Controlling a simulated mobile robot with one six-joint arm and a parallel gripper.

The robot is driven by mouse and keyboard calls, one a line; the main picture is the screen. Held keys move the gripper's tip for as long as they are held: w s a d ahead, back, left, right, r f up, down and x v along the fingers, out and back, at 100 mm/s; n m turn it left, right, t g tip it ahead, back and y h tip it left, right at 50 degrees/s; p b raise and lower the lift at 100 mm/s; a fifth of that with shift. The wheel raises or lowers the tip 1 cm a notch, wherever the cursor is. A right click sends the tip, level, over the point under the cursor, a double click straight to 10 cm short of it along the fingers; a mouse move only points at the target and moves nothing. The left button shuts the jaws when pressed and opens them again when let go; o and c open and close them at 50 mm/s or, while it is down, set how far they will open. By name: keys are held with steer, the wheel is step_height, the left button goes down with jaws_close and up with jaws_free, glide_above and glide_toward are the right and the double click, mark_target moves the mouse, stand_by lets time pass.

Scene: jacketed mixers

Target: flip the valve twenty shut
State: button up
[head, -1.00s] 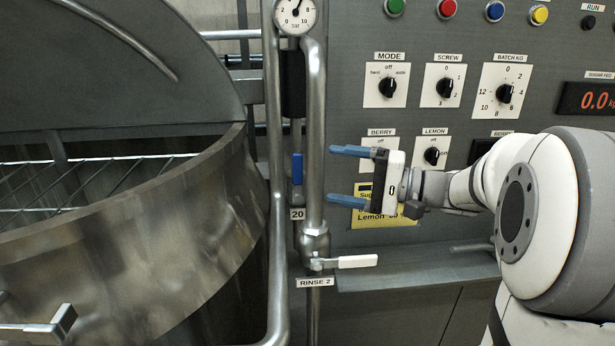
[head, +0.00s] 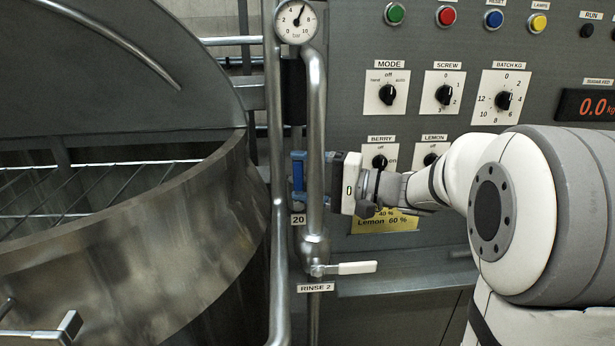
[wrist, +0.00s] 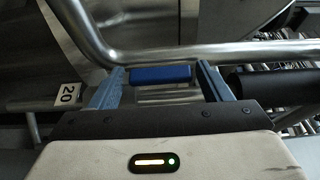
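The valve twenty handle is a blue lever (wrist: 160,74), lying lengthwise along its pipe in the wrist view. The "20" label (head: 298,220) is below it in the head view and at the left in the wrist view (wrist: 67,94). My gripper (head: 298,176) is open, with its blue fingers reaching to the lever past the front steel pipe. In the wrist view, one finger is beyond each end of the lever, with narrow gaps. In the head view, the fingers and pipe hide most of the lever.
The front steel pipe (head: 315,120) stands upright close to my fingers. Below is the RINSE 2 valve's white lever (head: 352,268), pointing right. A pressure gauge (head: 295,20) is above. The steel mixer bowl (head: 150,250) is at left, and the panel with knobs (head: 445,93) is at right.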

steer(key=c, duration=1.1)
steer(key=shift+f, duration=0.1)
